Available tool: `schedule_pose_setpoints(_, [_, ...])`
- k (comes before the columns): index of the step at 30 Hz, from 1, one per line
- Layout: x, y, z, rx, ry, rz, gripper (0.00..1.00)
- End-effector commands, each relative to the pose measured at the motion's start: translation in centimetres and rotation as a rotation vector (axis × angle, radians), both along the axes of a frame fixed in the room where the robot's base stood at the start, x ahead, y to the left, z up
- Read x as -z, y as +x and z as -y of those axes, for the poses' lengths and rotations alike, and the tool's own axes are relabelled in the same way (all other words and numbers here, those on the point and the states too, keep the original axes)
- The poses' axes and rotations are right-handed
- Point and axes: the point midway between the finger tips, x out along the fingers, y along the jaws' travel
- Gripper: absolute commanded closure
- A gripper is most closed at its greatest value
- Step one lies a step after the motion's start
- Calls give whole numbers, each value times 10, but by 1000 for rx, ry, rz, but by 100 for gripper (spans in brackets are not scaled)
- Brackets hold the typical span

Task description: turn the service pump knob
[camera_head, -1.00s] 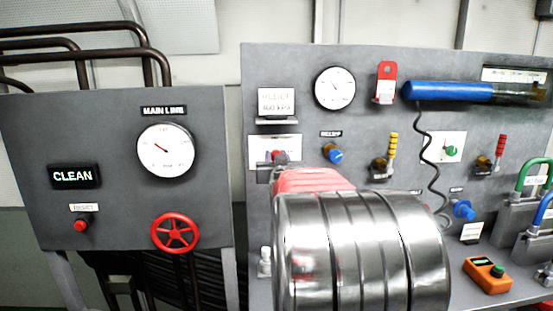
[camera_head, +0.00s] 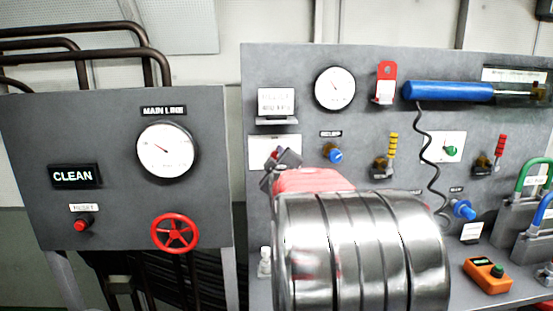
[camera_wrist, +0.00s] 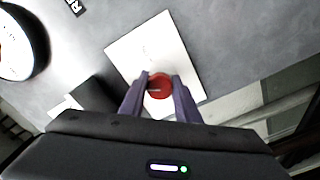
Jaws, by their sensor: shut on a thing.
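A round red knob (camera_wrist: 160,82) with a pale mark on its face sits in front of a white plate (camera_wrist: 170,55) on the grey panel. My gripper (camera_wrist: 160,94) is shut on this knob, with one finger on each side of it. In the head view my gripper (camera_head: 277,158) stands tilted against the white plate on the left of the right-hand panel. The knob is mostly hidden there by the fingers, and my arm covers the area below and to the right. The plate's lettering is not readable.
A blue knob (camera_head: 334,155) is right of my gripper, and a shelf with a white card (camera_head: 276,101) is above. A separate left panel (camera_head: 60,120) carries a red handwheel (camera_head: 175,232), a gauge (camera_head: 165,150) and a red button (camera_head: 81,225).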

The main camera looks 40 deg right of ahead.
Motion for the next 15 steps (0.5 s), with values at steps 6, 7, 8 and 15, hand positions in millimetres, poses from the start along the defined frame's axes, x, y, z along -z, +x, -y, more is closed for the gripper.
schedule_pose_setpoints(6, [1,2,-2,-4,-152,-129,93])
schedule_pose_setpoints(7, [1,2,-2,-4,-172,-146,93])
schedule_pose_setpoints(8, [1,2,-2,-4,-189,-160,93])
schedule_pose_setpoints(15, [1,2,-2,-5,-303,-257,93])
